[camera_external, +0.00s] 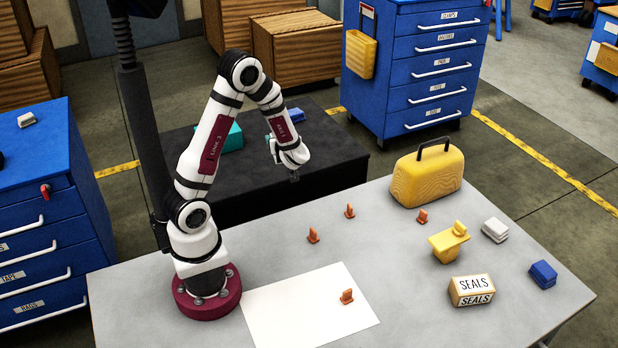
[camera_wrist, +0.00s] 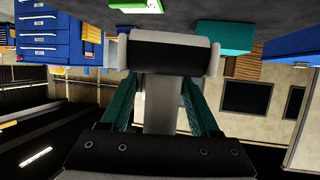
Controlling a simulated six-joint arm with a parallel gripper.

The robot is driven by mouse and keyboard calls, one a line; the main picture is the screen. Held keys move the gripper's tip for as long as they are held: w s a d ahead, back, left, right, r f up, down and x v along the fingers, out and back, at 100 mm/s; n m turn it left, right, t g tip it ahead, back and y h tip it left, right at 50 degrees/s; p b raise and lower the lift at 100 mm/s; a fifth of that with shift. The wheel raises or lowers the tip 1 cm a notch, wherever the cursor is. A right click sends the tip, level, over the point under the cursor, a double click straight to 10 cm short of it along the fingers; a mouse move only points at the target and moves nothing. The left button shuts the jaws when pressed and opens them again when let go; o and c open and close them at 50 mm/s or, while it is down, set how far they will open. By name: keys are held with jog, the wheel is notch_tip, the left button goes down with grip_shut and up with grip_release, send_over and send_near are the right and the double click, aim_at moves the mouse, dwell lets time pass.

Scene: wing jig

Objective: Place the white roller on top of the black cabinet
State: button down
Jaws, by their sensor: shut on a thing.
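In the wrist view my gripper (camera_wrist: 165,60) is shut on a pale thing (camera_wrist: 160,105), which I take to be the white roller. Its pale grey shape shows between the fingers, partly covered by a dark bar. In the external view the roller cannot be made out at the gripper. A gap between gripper and cabinet top cannot be judged clearly.
A teal box (camera_external: 231,137) and a blue block (camera_external: 294,115) rest on the black cabinet. A blue drawer cabinet (camera_external: 418,70) stands behind.

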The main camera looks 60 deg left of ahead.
jog(key=s+a+f+g, duration=0.1)
jog(key=s+a+f, duration=0.1)
jog(key=s+a, duration=0.1)
jog(key=s+a+f+n+g, duration=0.1)
jog(key=s+a+f, duration=0.1)
jog(key=s+a, duration=0.2)
jog(key=s+a+f+n+g, duration=0.1)
jog(key=s+a+f, duration=0.1)
jog(key=s+a, duration=0.2)
jog(key=shift+s+a, duration=0.15)
jog(key=shift+a, duration=0.6)
jog(key=shift+s+a, duration=0.1)
jog(key=shift+a, duration=0.65)
jog(key=shift+s+a+f, duration=0.1)
jog(key=shift+a+f, duration=0.05)
jog(key=shift+f, duration=1)
jog(key=shift+a+f, duration=0.1)
jog(key=shift+f, duration=1)
jog(key=shift+f, duration=0.1)
jog(key=shift+c, duration=0.6)
grip_release()
